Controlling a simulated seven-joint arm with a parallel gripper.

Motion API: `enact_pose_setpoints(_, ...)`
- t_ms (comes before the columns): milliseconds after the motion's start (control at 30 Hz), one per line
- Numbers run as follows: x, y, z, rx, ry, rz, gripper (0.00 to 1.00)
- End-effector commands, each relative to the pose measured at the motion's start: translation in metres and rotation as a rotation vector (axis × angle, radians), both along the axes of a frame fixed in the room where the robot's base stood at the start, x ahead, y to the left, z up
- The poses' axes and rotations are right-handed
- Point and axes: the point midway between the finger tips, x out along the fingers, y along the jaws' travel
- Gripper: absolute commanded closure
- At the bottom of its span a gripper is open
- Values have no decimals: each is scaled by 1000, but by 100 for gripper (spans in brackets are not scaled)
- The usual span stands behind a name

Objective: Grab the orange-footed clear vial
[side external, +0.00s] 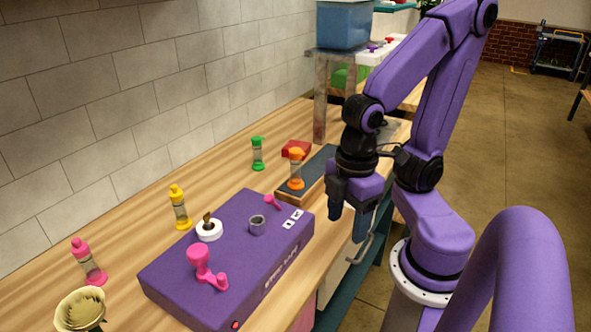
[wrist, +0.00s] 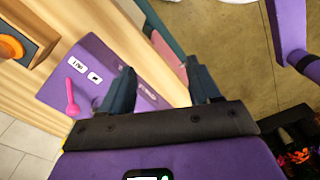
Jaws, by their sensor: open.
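The orange-footed clear vial (side external: 296,170) stands upright on the dark tray (side external: 317,168) behind the purple box in the side external view. It has an orange top and an orange base with a clear middle. In the wrist view, the vial's orange part (wrist: 12,48) shows at the left edge, partly cut off. My gripper (side external: 347,222) is to the right of the vial and apart from it, near the table's front edge. In the wrist view, my gripper's fingers (wrist: 161,92) are spread with nothing between them.
A purple box (side external: 230,260) carries a pink tool, a white ring and a grey cup. Green (side external: 258,153), yellow (side external: 180,207) and pink (side external: 88,262) vials stand along the wall side. A red block (side external: 295,149) lies behind the orange vial. A metal post (side external: 320,95) stands farther back.

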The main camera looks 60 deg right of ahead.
Motion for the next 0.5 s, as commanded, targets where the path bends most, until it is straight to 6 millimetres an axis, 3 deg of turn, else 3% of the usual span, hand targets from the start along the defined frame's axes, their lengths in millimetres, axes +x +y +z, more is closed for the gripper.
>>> enact_pose_setpoints(300,3,-4,-4,-42,-1,25,38)
enact_pose_setpoints(500,34,-31,-23,-387,-12,259,38)
